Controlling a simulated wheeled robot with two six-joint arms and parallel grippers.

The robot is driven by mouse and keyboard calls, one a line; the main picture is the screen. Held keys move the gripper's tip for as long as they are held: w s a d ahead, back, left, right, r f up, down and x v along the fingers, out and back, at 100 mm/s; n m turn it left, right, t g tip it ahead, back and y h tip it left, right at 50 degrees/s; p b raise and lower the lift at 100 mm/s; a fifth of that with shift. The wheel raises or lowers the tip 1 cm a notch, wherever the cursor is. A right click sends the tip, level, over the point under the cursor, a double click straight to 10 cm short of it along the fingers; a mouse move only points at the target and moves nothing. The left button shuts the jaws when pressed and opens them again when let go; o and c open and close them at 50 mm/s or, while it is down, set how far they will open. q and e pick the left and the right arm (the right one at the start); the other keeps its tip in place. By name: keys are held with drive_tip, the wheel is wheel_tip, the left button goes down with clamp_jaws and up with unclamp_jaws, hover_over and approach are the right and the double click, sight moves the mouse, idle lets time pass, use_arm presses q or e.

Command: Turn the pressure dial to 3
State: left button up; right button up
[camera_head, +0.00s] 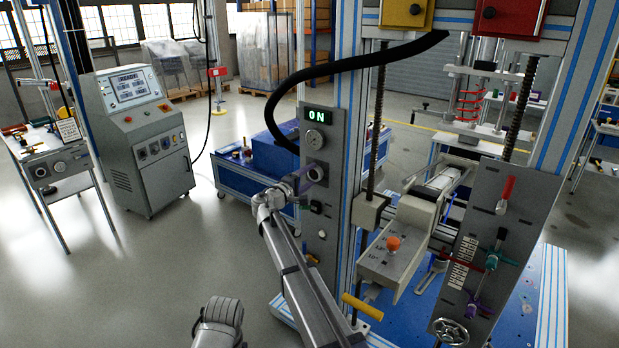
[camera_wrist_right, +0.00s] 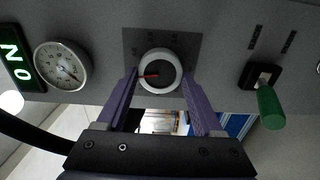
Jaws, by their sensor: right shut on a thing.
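The pressure dial (camera_wrist_right: 160,58) is a round knob with a white ring, a dark face and a red pointer on a grey panel. In the right wrist view the pointer points left; the marks around it are too small to read. My right gripper (camera_wrist_right: 159,76) has its purple fingers on either side of the dial, shut on it. In the head view this gripper (camera_head: 306,180) is at the panel and partly hides the dial. A round gauge (camera_wrist_right: 62,65) sits beside the dial, and it shows above it in the head view (camera_head: 315,139). My left gripper is not in view.
A lit green ON display (camera_head: 317,116) is above the gauge. A switch with a green handle (camera_wrist_right: 270,108) is on the same panel. A thick black hose (camera_head: 350,65) arcs close above the gripper.

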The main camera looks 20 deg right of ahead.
idle(0.3)
drive_tip(key=o, duration=1.4)
drive_tip(key=shift+a, duration=0.1)
drive_tip(key=v, duration=0.7)
drive_tip(key=shift+s+a, duration=0.25)
drive_tip(key=x, duration=0.8)
